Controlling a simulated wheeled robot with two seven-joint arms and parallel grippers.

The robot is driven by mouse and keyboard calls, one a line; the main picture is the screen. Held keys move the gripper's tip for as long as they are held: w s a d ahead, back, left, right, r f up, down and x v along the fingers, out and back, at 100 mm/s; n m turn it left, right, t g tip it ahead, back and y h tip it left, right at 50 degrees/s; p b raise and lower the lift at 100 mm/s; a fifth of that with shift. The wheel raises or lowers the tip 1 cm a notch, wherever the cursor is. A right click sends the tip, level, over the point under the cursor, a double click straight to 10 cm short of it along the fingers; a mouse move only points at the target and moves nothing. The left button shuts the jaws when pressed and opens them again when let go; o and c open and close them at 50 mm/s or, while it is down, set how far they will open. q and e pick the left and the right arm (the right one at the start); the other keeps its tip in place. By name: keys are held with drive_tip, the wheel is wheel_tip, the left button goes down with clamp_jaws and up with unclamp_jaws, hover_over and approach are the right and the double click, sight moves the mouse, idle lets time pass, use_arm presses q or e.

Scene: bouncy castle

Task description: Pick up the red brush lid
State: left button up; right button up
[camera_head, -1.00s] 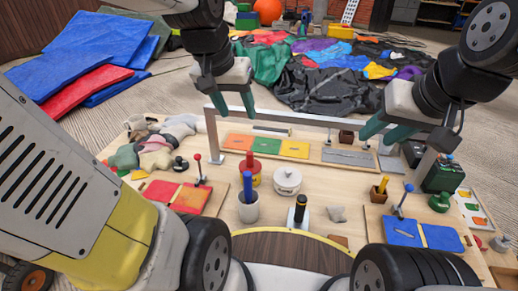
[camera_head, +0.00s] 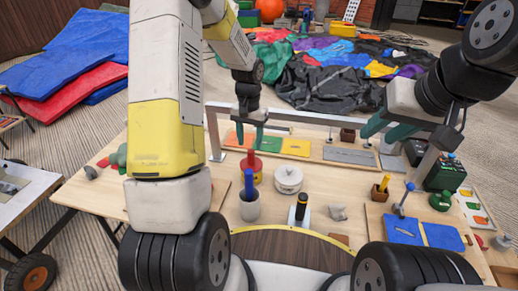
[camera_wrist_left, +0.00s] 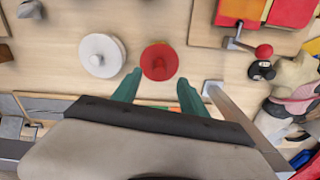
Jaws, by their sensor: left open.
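The red brush lid (camera_head: 251,163) is a round red cap with an upright handle, on a pot on the wooden table. My left gripper (camera_head: 251,140) is open and empty, just above and behind the lid's handle. In the wrist view the left fingertips (camera_wrist_left: 158,82) point toward the lid, one either side of its line, and appear apart from it. My right gripper (camera_head: 382,130) is open and empty over the right of the table.
A metal rail (camera_head: 290,115) crosses behind. Blue panels (camera_head: 403,230) lie at right.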

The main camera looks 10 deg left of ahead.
sight(251, 151)
use_arm(q)
wheel_tip(251, 151, down, 6)
clamp_jaws()
idle(0.5)
